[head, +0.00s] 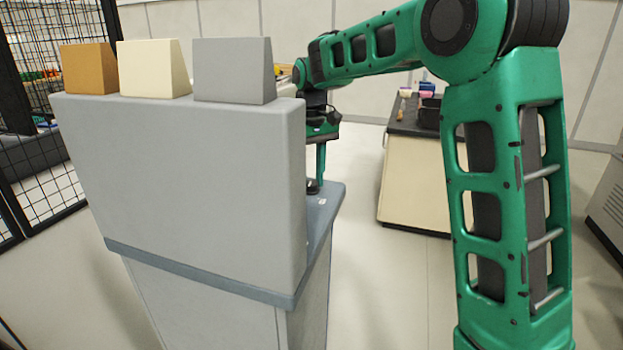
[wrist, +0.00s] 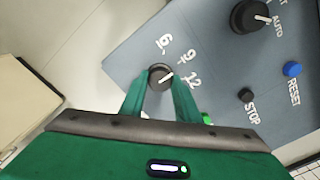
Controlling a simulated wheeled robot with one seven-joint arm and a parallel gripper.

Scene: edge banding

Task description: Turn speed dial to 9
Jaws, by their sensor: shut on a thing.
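The speed dial (wrist: 160,75) is a round black knob with a white pointer, on the grey-blue panel (wrist: 120,62) in the wrist view. The numbers 6, 9 and 12 curve around its upper right. The pointer aims up and right, close to the 9 and perhaps slightly toward the 12 side. My gripper (wrist: 159,88) has its two green fingers on either side of the knob and is shut on it. In the head view my gripper (head: 319,165) reaches down behind the grey machine; the dial's marks cannot be read there.
A second black knob (wrist: 251,16) marked AUTO, a blue RESET button (wrist: 292,69), a black STOP button (wrist: 246,94) and a green button (wrist: 207,118) share the panel. The tall grey machine back (head: 180,180) carries several wedge blocks. A dark-topped bench (head: 412,180) stands behind.

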